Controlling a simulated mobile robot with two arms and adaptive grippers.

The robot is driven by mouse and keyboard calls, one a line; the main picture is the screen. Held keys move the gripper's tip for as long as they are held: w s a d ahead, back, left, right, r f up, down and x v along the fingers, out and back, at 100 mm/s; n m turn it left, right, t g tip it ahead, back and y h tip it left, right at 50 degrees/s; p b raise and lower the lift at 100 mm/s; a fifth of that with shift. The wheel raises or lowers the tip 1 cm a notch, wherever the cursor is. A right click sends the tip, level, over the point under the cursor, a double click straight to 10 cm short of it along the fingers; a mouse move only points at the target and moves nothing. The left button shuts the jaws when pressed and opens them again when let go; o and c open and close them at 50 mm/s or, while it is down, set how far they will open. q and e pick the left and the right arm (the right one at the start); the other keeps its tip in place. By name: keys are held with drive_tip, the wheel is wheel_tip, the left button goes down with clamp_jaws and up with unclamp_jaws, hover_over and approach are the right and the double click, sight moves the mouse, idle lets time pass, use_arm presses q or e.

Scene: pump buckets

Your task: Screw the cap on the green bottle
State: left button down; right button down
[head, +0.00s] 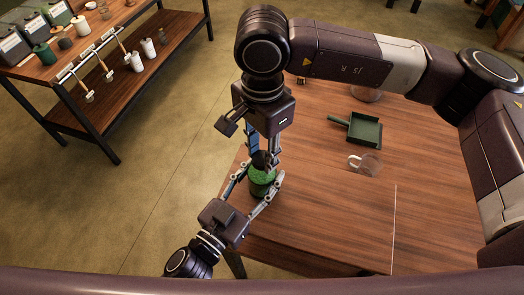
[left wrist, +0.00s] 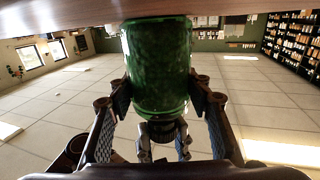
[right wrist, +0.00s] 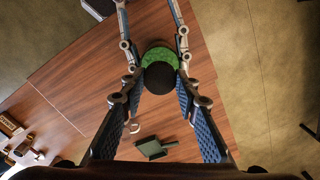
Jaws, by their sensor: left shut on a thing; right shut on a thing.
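The green bottle (head: 262,182) is upright near the left corner of the wooden table. It also shows, upside down, in the left wrist view (left wrist: 157,70). My left gripper (head: 262,192) is shut around the bottle's body from the front. The black cap (right wrist: 160,77) is at the bottle's top, seen from above in the right wrist view. My right gripper (head: 264,160) comes down from above and is shut on the cap. The thread between cap and bottle is hidden, so I cannot tell how tightly it sits.
On the table (head: 330,215), a green dustpan (head: 364,130) and a clear glass mug (head: 368,164) stand to the right of the bottle. The table's front middle is bare. A wooden shelf (head: 150,90) with bottles, canisters and hanging brushes stands at the far left.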

drive_tip(key=m, duration=0.5)
drive_tip(key=shift+m, duration=0.3)
drive_tip(key=m, duration=1.4)
drive_tip(key=shift+m, duration=0.4)
drive_tip(key=c, duration=1.4)
unclamp_jaws()
drive_tip(key=shift+r, duration=0.1)
wheel_tip(320, 180, up, 12)
